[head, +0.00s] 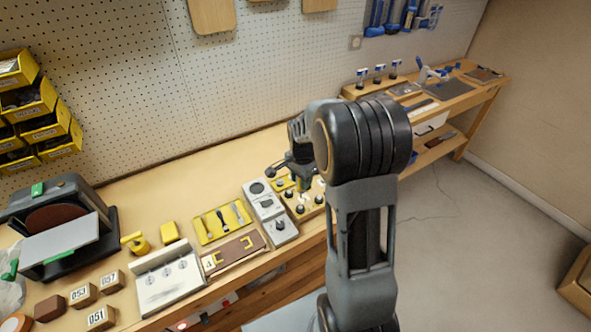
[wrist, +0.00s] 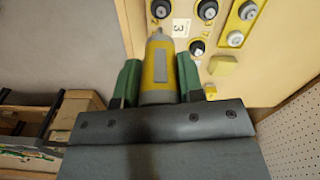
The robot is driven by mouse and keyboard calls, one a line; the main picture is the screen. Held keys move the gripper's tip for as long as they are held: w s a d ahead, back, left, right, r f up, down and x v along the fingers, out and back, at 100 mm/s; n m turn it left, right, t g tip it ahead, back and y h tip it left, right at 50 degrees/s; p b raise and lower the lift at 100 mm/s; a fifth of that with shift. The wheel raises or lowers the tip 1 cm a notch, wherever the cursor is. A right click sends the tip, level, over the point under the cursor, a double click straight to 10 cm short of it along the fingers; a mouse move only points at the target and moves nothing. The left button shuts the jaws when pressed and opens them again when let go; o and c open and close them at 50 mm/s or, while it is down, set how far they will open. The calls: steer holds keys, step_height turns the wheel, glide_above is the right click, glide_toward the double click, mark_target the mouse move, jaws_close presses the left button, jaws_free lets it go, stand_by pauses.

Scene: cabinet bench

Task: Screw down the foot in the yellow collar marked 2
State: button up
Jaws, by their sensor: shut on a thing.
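My gripper (wrist: 160,66) has green fingers shut on a yellow power driver (wrist: 157,78) with a grey patch, in the wrist view. The driver's narrow tip points at the board, close to a round grey foot (wrist: 160,9) at the top edge; I cannot tell whether they touch. A card marked 3 (wrist: 180,28) lies beside it. Dark feet (wrist: 207,10) and (wrist: 197,47) stand to the right. No mark 2 is readable, so I cannot tell which collar is 2. In the head view the board (head: 312,207) is partly hidden by my arm.
A yellow block (wrist: 222,66) and a yellow plate with round parts (wrist: 246,14) sit right of the tip in the wrist view. In the head view, a grey panel with dials (head: 265,208) and a yellow tool tray (head: 222,222) stand left of the board. The pegboard wall rises behind.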

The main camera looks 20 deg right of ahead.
mark_target(301, 192)
steer(key=shift+w+f, duration=0.1)
steer(key=shift+f, duration=0.1)
steer(key=shift+f+b, duration=1.8)
steer(key=shift+f, duration=0.4)
steer(key=shift+f+b, duration=0.55)
steer(key=shift+f, duration=0.1)
stand_by(1.2)
steer(key=shift+r, duration=0.15)
steer(key=shift+r+p, duration=2.3)
steer(key=shift+r, duration=0.6)
